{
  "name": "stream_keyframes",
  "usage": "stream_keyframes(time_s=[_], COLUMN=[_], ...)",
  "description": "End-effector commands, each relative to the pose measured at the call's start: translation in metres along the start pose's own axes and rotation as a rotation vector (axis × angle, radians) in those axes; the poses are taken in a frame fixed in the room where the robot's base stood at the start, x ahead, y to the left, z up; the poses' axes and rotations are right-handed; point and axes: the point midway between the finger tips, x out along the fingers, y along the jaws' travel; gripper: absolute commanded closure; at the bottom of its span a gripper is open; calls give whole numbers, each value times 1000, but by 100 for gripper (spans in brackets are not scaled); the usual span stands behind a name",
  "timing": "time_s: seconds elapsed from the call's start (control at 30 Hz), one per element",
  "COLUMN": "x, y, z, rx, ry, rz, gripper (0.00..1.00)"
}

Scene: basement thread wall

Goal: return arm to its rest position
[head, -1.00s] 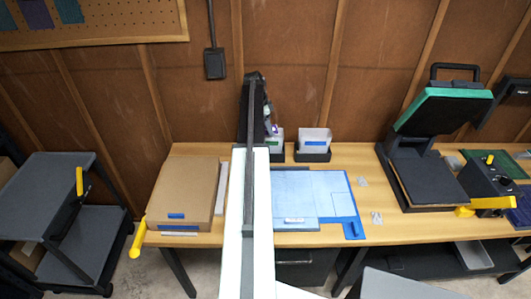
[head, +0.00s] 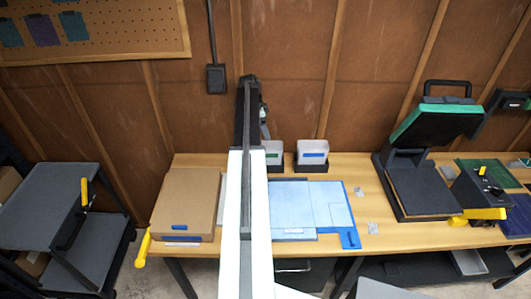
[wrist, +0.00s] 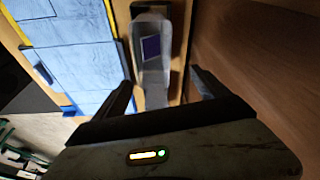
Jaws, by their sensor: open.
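My arm stretches away from me up the middle of the head view, over the workbench (head: 400,236). My gripper shows in the wrist view (wrist: 162,80) with its two dark fingers apart and nothing held between them. A clear bin (wrist: 152,28) with a purple piece in it lies beyond the fingertips. In the head view, the gripper end is mostly hidden behind my arm, near the wall and the small bins.
Two small bins (head: 312,152) stand at the bench's back. A blue board (head: 330,205) and a cardboard box (head: 185,203) flank my arm. A heat press (head: 425,165) stands to the right, a grey cart (head: 50,205) to the left. The wooden wall rises close behind.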

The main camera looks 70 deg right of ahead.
Motion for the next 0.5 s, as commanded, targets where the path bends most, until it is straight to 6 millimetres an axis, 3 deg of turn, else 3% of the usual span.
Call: stream_keyframes(time_s=[0.03,0.1,0.5], x=[-15,-19,-16], y=[0,0,1], z=[-2,-1,-1], rx=[0,0,1], ry=[0,0,0], rz=[0,0,0], gripper=[16,16,16])
